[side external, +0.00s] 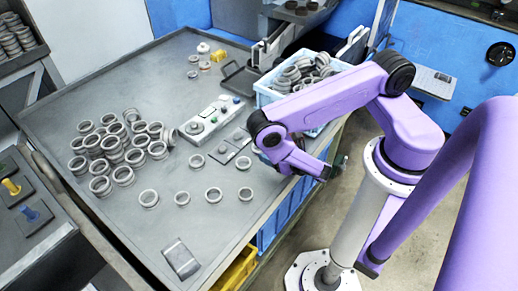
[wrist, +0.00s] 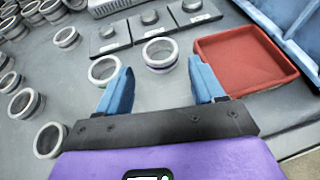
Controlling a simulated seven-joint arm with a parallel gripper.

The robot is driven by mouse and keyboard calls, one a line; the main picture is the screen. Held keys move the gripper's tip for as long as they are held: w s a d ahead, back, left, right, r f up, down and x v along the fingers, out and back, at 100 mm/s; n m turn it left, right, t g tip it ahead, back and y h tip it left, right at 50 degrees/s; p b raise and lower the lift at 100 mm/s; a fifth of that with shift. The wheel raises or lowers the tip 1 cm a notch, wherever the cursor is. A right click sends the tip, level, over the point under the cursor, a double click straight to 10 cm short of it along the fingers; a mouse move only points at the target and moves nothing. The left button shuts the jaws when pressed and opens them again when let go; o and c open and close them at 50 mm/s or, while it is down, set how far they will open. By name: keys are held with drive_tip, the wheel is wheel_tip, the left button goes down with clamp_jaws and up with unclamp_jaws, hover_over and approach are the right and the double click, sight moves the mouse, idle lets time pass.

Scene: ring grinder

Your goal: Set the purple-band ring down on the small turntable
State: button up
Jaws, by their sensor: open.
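My gripper (wrist: 160,70) has blue fingers spread wide with nothing between them. The ring with a purple band (wrist: 160,56) stands flat on the grey table just beyond the fingertips, between their lines in the wrist view; the band shows low on its side. Beyond it are three dark square plates with round discs, the left one (wrist: 109,31), the middle one (wrist: 150,18) and the right one (wrist: 191,7). I cannot tell which is the small turntable. All three discs look bare. In the side view my gripper is mostly hidden behind the arm at the table's right edge.
A red tray (wrist: 246,60) lies right of the right finger, with a blue bin (wrist: 300,30) beyond. A heap of rings (side external: 115,150) and several loose rings lie on the left of the table (side external: 110,235).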

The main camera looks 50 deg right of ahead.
drive_tip(key=shift+x, duration=3.1)
drive_tip(key=shift+r, duration=0.15)
drive_tip(key=c, duration=1)
drive_tip(key=shift+r, duration=0.15)
